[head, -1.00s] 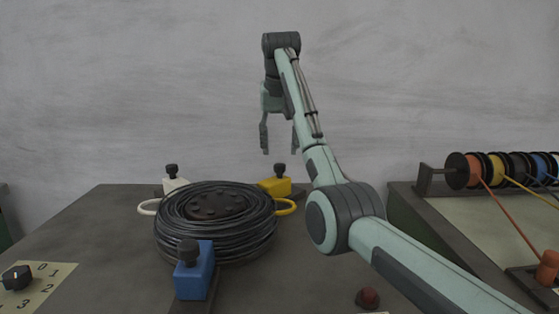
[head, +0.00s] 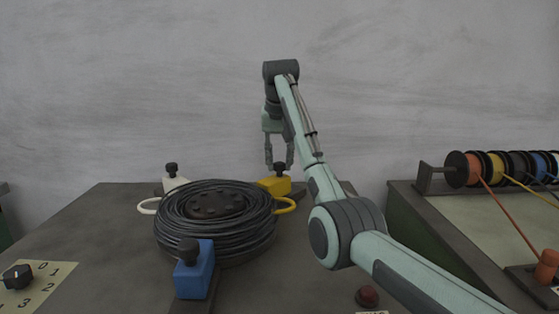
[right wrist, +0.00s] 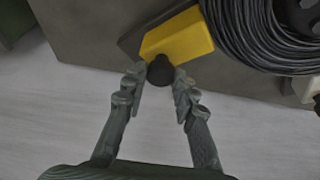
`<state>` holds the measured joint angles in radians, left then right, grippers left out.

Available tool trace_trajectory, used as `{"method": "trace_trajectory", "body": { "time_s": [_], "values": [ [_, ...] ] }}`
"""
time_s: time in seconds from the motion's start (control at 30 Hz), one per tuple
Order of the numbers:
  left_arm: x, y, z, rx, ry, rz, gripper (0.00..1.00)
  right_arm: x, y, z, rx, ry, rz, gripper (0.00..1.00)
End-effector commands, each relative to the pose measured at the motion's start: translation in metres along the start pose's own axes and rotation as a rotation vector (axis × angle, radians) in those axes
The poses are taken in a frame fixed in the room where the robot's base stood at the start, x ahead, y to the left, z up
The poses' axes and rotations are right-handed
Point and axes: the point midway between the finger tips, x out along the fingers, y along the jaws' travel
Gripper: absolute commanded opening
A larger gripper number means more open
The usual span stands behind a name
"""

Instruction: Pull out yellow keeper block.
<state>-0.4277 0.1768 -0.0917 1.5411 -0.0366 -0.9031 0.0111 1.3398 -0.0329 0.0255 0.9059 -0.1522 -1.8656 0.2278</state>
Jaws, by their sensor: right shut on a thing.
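A black knob (right wrist: 160,70) stands on the block. My right gripper (head: 279,167) reaches down from above and is shut on this knob, with one finger on each side. In the right wrist view the yellow block (right wrist: 178,38) lies just beyond the fingertips, beside the coil. My left gripper is not in view.
A white block (head: 175,186) and a blue block (head: 194,273), each with a black knob, also stand around the coil. A red button (head: 368,296) is at the front, a dial (head: 17,277) at the left. Wire spools (head: 497,168) stand on the right bench.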

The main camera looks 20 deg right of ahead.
Motion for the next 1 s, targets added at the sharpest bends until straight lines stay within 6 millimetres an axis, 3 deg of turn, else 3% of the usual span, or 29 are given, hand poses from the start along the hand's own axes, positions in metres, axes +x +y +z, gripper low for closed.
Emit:
{"method": "trace_trajectory", "body": {
  "time_s": [0.1,0.37,0.67,1.0],
  "values": [
    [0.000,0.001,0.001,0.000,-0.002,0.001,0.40,0.000,0.000,0.000,0.000,0.000,0.000,0.00],
    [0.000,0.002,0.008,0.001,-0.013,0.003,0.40,0.000,0.002,-0.002,0.001,0.000,0.001,0.00],
    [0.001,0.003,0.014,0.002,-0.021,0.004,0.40,0.011,0.035,-0.033,0.002,0.003,0.002,0.00],
    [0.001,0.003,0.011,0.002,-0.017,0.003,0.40,0.013,0.040,-0.038,0.002,0.009,0.002,0.00]
  ]
}}
